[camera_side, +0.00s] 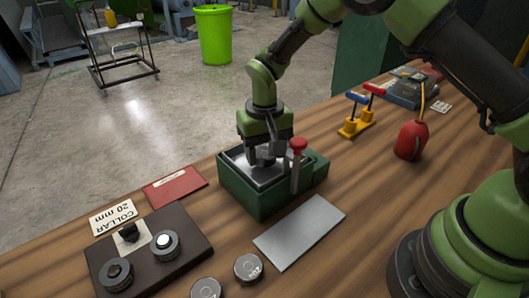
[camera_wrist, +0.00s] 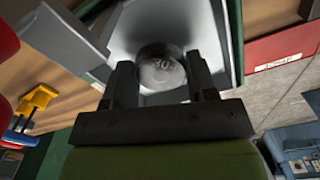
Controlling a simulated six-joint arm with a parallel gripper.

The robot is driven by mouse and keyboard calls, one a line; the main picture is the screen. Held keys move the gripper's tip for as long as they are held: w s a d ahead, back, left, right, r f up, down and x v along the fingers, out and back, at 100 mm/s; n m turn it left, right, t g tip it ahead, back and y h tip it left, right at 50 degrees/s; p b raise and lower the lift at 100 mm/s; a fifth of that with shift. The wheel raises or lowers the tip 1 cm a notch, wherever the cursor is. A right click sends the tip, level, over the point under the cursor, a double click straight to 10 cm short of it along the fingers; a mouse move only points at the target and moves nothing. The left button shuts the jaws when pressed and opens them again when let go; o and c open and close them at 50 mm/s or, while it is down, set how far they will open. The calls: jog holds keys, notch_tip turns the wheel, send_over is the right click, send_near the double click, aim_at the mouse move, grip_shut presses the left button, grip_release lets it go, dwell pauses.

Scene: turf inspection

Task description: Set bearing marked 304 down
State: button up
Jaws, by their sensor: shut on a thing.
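My gripper (camera_side: 266,160) reaches down into an open green box with a grey metal lining (camera_side: 262,202). In the wrist view my gripper (camera_wrist: 160,85) has its two dark fingers on either side of a round grey bearing (camera_wrist: 160,68). The bearing's marking reads about 30 and a last digit I cannot make out clearly. The grey lining surrounds the bearing in that view. In the side view the fingers and box wall hide the bearing. I cannot tell whether it touches the box floor.
A red-knobbed lever (camera_side: 298,146) stands at the box's right side. A bare metal plate (camera_side: 300,231) lies in front. Two loose round parts (camera_side: 248,267) and a dark collar stand (camera_side: 150,258) are at front left. A red oil can (camera_side: 411,141) and yellow holder (camera_side: 352,128) stand behind right.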

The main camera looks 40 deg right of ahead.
jog(key=shift+f, duration=0.35)
jog(key=shift+f, duration=0.1)
jog(key=o, duration=1)
notch_tip(320, 180, up, 11)
notch_tip(320, 180, up, 8)
jog(key=t, duration=0.2)
send_over(264, 153)
jog(key=s+d, duration=0.2)
jog(key=s, duration=0.2)
jog(key=s+r+t, duration=0.1)
jog(key=s, duration=0.5)
jog(key=s+d+r+t+y, duration=0.1)
jog(key=s+r+t, duration=0.1)
jog(key=s, duration=0.4)
jog(key=s+d+r+t+y, duration=0.1)
jog(key=s+r+t, duration=0.1)
jog(key=s, duration=0.4)
jog(key=shift+s+d+r, duration=0.2)
jog(key=shift+s, duration=0.15)
